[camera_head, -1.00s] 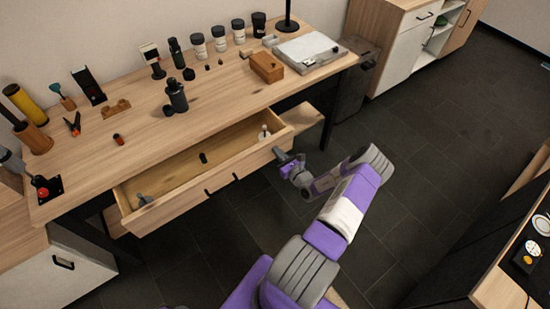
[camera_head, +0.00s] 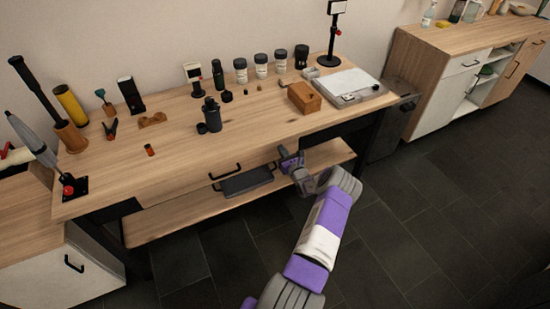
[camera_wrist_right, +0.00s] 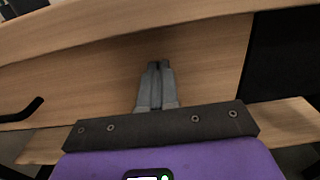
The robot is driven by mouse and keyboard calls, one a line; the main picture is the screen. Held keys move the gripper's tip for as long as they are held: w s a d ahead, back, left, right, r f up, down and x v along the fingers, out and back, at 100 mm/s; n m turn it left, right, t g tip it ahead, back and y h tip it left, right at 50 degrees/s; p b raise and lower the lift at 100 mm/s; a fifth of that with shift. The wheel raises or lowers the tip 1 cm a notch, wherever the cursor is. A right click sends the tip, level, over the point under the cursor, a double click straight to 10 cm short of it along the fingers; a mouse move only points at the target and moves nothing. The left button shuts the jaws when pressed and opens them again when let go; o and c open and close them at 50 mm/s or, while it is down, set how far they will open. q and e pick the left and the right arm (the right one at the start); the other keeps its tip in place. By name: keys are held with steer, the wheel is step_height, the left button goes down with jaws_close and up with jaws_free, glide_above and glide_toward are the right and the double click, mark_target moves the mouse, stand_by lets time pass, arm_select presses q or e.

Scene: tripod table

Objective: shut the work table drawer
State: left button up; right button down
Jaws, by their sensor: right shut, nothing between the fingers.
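The work table (camera_head: 120,178) has its wooden drawer front (camera_head: 257,160) in line under the tabletop's front edge, and no drawer interior shows. A black drawer handle (camera_head: 226,172) is on the front; it also shows at the left in the right wrist view (camera_wrist_right: 24,111). My right gripper (camera_head: 285,153) is at the right part of the drawer front. In the right wrist view its fingers (camera_wrist_right: 158,66) are together and empty, pointing at the wooden front, touching or very close to it. My left gripper is not in view.
Bottles, jars, tools and a wooden box (camera_head: 304,97) stand on the tabletop. A lower shelf (camera_head: 180,217) with a dark grey box (camera_head: 247,181) lies beneath the drawer. The tiled floor (camera_head: 420,220) at the right is clear.

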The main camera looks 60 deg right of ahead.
steer(key=shift+w+d+r, duration=0.1)
steer(key=shift+w+r, duration=0.1)
steer(key=shift+r, duration=0.1)
steer(key=shift+w+r, duration=0.1)
steer(key=shift+r, duration=0.05)
steer(key=p+v, duration=0.6)
steer(key=v, duration=0.8)
steer(key=shift+s+f, duration=0.3)
steer(key=shift+f, duration=0.1)
